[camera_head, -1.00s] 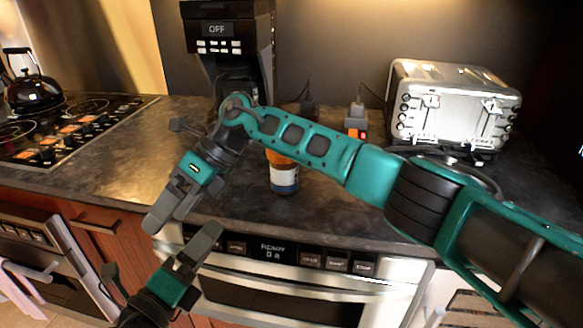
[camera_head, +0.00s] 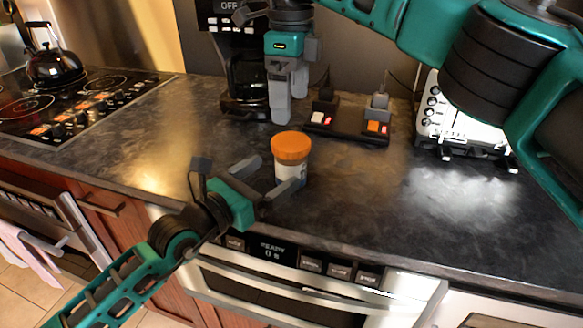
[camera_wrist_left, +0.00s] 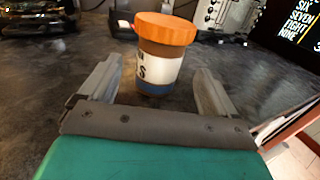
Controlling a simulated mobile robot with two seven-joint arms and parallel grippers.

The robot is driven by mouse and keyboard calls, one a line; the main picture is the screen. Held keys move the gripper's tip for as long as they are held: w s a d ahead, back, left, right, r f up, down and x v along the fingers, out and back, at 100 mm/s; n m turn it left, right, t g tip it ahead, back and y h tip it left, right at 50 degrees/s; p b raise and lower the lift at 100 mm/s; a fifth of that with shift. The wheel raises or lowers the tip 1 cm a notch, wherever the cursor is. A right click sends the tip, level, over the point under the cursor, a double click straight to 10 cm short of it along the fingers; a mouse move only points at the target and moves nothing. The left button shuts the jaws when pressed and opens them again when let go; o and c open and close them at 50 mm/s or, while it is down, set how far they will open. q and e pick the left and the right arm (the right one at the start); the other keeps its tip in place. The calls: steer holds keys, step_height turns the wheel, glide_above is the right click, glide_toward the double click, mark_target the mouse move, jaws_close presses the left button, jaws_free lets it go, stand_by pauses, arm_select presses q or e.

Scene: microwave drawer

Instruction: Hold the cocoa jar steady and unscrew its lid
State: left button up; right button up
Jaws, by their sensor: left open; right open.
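The cocoa jar (camera_head: 290,173) stands upright on the dark counter, with its orange lid (camera_head: 291,146) on top. In the left wrist view the jar (camera_wrist_left: 158,70) is brown with a white label and a blue band at the bottom, under the orange lid (camera_wrist_left: 165,27). My left gripper (camera_head: 272,184) is open at counter height, its fingers pointing at the jar. In the left wrist view its fingertips lie on either side of the jar's near side, with gaps visible. My right gripper (camera_head: 280,108) points down, above and behind the jar, apart from the lid; it is open.
A toaster (camera_head: 450,128) is at right, a kettle (camera_head: 52,62) on the stove (camera_head: 75,105) at left. The microwave drawer (camera_head: 290,290) lies below the counter edge. The counter right of the jar is clear.

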mark_target(293, 160)
arm_select(q)
steer(key=x, duration=0.7)
steer(key=shift+c, duration=0.2)
